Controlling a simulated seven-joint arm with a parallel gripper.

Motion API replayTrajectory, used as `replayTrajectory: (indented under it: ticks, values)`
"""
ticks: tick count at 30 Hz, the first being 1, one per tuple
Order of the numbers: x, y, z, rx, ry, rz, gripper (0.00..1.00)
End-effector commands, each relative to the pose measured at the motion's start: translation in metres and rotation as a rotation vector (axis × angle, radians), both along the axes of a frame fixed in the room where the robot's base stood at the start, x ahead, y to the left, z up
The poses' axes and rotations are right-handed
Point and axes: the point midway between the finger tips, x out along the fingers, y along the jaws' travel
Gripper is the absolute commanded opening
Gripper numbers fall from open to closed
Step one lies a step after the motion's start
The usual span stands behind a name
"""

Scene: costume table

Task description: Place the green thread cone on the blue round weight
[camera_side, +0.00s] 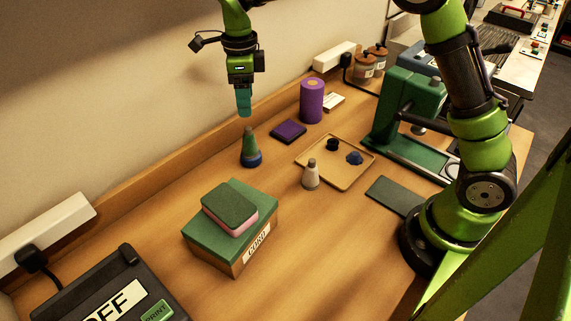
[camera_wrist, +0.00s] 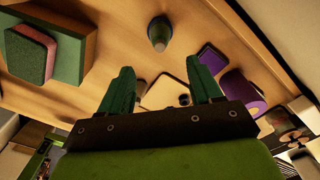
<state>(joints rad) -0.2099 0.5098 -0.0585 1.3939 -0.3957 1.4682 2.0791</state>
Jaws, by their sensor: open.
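The green thread cone (camera_side: 249,141) stands upright with a pale tip, on the back left part of the table. Directly under it is a blue round base (camera_side: 252,159), which looks like the blue round weight. In the wrist view the cone (camera_wrist: 160,30) is seen from above, ahead of the fingers; its base looks dark there. My gripper (camera_side: 244,112) hangs above the cone, clear of it, with teal fingers pointing down. In the wrist view my gripper (camera_wrist: 160,67) has its fingers spread, with nothing between them.
A green box (camera_side: 215,244) carries a green and pink block (camera_side: 229,208). A wooden tray (camera_side: 347,177) holds a dark cup and a blue piece (camera_side: 354,158); a grey-white cone (camera_side: 311,175) is at its edge. A purple pad (camera_side: 289,131) and purple cylinder (camera_side: 312,102) stand behind.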

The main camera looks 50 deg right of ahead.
Motion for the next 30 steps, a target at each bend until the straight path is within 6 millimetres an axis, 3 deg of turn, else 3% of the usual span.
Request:
replayTrajectory:
  ticks: [5,8,12,18,24,30]
  values:
    - [-0.005,-0.002,0.018,0.008,-0.015,0.043,0.64]
    - [-0.020,-0.008,0.036,0.026,-0.058,0.181,0.64]
    - [-0.062,-0.022,0.071,0.040,-0.179,0.531,0.64]
    - [-0.135,-0.036,0.098,-0.060,-0.387,1.103,0.64]
    - [-0.199,-0.044,0.094,-0.286,-0.534,1.593,0.64]
    - [-0.230,-0.047,0.080,-0.472,-0.573,1.861,0.64]
